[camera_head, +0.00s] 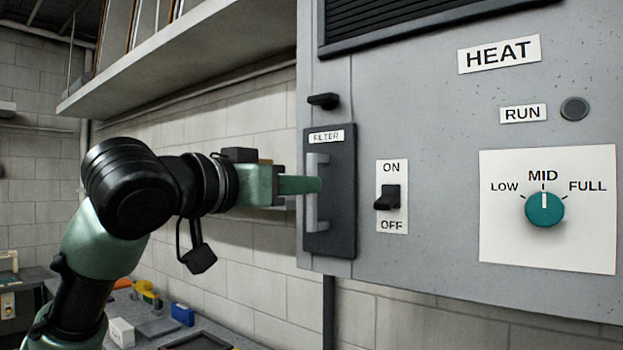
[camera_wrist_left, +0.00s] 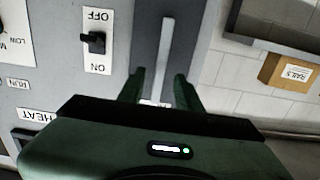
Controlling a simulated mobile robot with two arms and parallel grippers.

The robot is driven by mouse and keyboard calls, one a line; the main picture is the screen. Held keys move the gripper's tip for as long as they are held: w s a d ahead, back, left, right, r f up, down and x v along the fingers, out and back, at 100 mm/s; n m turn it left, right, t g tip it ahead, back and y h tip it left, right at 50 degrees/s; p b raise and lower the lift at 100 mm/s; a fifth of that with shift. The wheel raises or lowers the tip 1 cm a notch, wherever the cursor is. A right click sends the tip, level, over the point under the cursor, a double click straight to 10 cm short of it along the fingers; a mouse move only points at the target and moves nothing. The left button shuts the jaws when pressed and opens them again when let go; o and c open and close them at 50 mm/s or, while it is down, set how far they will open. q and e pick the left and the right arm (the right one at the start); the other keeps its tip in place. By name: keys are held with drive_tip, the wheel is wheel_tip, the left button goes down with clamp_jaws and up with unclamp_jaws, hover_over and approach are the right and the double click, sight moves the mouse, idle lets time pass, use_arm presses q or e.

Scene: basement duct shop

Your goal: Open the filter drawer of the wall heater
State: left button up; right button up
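The grey wall heater (camera_head: 440,120) carries a dark filter drawer (camera_head: 343,190) labelled FILTER at its left edge. The drawer front sits against the heater, with no clear gap showing. A grey vertical bar handle (camera_head: 317,215) stands on the drawer front; it also shows in the left wrist view (camera_wrist_left: 167,45). My left gripper (camera_head: 318,185) is at the handle's mid-height, its green finger crossing in front of the bar. In the left wrist view its two fingers (camera_wrist_left: 160,78) are apart, one on each side of the bar. Whether they touch it is unclear. My right gripper is out of view.
A black latch-like knob (camera_head: 323,100) sticks out above the drawer. An ON/OFF switch (camera_head: 388,197) and a teal dial (camera_head: 545,208) are to its right. A shelf (camera_head: 180,50) hangs at upper left. A bench (camera_head: 200,330) with small items stands below.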

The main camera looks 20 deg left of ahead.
sight(312, 232)
use_arm(q)
drive_tip(key=shift+p+x, duration=0.6)
drive_tip(key=shift+x, duration=1.65)
clamp_jaws()
